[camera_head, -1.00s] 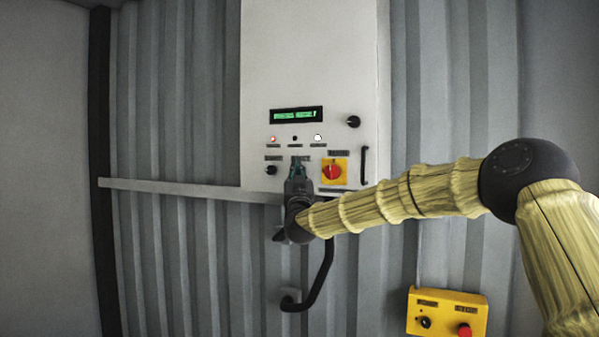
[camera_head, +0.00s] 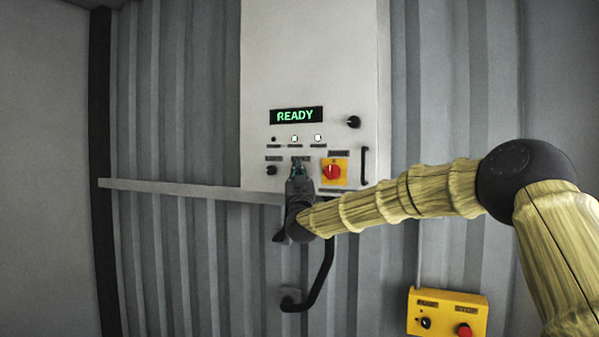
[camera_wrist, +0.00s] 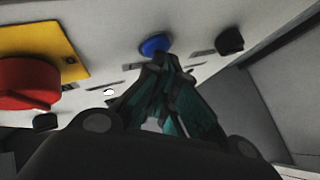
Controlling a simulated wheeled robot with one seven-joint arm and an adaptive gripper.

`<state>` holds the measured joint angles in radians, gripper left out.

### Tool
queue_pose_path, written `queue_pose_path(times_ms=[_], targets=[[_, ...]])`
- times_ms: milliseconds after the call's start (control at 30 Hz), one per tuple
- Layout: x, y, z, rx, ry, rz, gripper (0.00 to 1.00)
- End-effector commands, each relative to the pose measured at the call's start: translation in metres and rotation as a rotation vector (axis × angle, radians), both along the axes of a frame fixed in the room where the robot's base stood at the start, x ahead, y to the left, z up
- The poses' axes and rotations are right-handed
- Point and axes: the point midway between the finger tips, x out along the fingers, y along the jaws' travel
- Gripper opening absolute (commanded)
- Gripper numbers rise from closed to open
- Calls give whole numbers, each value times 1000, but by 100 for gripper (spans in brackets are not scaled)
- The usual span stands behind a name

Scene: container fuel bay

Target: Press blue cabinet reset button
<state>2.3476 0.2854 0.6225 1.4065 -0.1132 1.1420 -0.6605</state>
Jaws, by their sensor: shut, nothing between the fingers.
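The white cabinet (camera_head: 310,60) hangs on the corrugated wall, and its display (camera_head: 296,115) reads READY in green.
A red rotary switch on a yellow plate (camera_head: 343,172) sits just right of my gripper. A black knob (camera_head: 271,170) is to its left, and a black handle (camera_head: 364,165) to the right. A yellow box (camera_head: 470,316) with a red button is lower right. A rail (camera_head: 160,186) crosses the wall.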

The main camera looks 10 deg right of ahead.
Motion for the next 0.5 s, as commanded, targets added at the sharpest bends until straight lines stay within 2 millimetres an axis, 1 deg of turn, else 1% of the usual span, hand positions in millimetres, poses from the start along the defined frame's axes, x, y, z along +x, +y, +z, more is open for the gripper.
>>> queue_pose_path(times_ms=[233,500], targets=[[-2,1,-1,1,0,-1,0],[-11,8,-2,-1,0,0,0]])
